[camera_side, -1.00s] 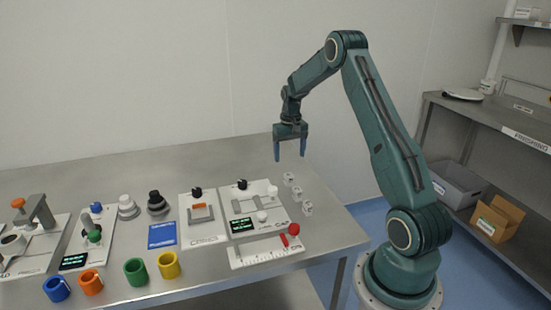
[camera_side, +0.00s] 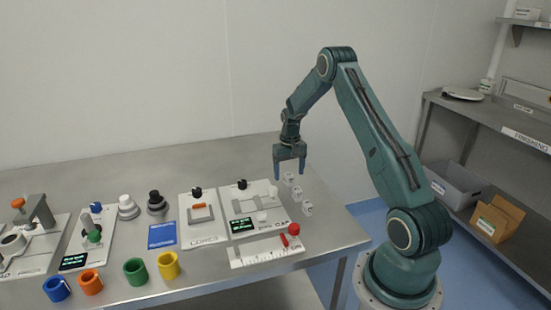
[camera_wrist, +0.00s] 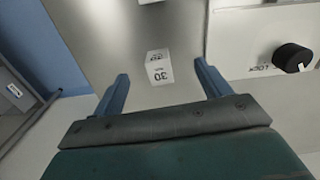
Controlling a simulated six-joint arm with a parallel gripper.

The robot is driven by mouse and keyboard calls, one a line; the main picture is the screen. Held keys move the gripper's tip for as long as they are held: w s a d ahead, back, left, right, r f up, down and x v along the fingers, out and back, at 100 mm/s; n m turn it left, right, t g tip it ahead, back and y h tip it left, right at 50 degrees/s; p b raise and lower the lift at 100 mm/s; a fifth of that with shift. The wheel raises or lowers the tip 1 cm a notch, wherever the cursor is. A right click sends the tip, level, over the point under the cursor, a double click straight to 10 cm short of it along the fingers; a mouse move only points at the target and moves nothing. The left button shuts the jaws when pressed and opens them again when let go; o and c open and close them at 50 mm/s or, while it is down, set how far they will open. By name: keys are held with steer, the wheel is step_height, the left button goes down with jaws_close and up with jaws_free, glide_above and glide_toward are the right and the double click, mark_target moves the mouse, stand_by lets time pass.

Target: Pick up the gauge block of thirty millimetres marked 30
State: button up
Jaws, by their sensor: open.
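The gauge block marked 30 (camera_wrist: 159,68) is a small pale cube, seen in the wrist view ahead of and between my two fingers, apart from both. In the side view, three small pale blocks stand in a row near the table's right end; the farthest one (camera_side: 289,177) is just below my gripper. The middle block (camera_side: 296,192) and the nearest block (camera_side: 307,208) stand in front of it. Their markings are too small to read in that view. My gripper (camera_side: 290,176) points down, open and empty; its blue fingers also show in the wrist view (camera_wrist: 160,85).
A black knob (camera_wrist: 292,57) shows at the wrist view's right. The table's right edge is close to the blocks.

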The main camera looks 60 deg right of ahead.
mark_target(289, 175)
steer(key=shift+f, duration=0.25)
steer(key=shift+c, duration=0.5)
jaws_close()
steer(key=shift+r, duration=3.05)
